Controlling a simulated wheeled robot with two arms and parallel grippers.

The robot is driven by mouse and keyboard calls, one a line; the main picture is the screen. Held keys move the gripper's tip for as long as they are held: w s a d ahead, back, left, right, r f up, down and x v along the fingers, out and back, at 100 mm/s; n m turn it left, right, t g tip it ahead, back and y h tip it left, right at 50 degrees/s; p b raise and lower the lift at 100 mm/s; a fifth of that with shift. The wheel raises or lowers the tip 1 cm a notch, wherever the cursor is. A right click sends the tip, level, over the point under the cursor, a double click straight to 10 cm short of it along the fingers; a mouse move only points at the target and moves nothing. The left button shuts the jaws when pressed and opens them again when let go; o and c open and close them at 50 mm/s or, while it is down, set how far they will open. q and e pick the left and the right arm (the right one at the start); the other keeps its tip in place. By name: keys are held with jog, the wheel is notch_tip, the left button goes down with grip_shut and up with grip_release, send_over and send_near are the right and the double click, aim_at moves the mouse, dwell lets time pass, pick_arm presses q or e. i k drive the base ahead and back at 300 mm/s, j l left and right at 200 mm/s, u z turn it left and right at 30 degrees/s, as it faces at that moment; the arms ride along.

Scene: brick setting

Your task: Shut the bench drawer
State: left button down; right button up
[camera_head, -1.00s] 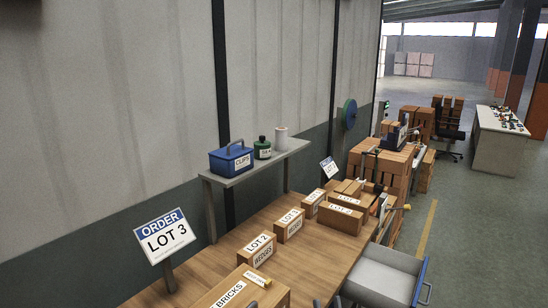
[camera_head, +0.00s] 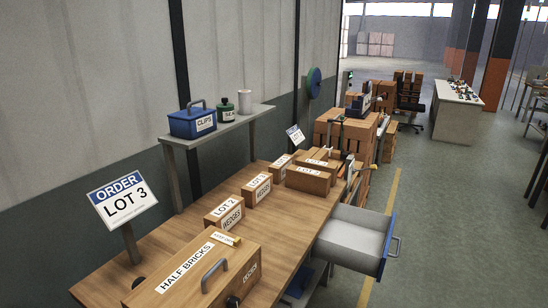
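The bench drawer (camera_head: 352,235) is pulled out from the right side of the wooden bench (camera_head: 162,243). It is a grey tray with a blue front panel (camera_head: 387,247) and a grey handle (camera_head: 396,247) on its outer face. The inside that shows looks empty. Neither of my grippers is in the head view, so their state does not show.
A wooden half bricks box (camera_head: 190,270) sits at the near end of the bench, with several smaller lot boxes behind it. An order sign (camera_head: 122,203) stands at left. A shelf (camera_head: 218,125) holds a blue clips box (camera_head: 193,122). The floor right of the drawer (camera_head: 450,220) is clear.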

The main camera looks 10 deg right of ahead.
aim_at(356, 239)
jog(key=k+l+z, duration=0.25)
jog(key=l+z, duration=0.2)
jog(key=l, duration=0.3)
jog(key=k+l+z, duration=0.25)
jog(key=l, duration=0.15)
jog(key=i, duration=0.1)
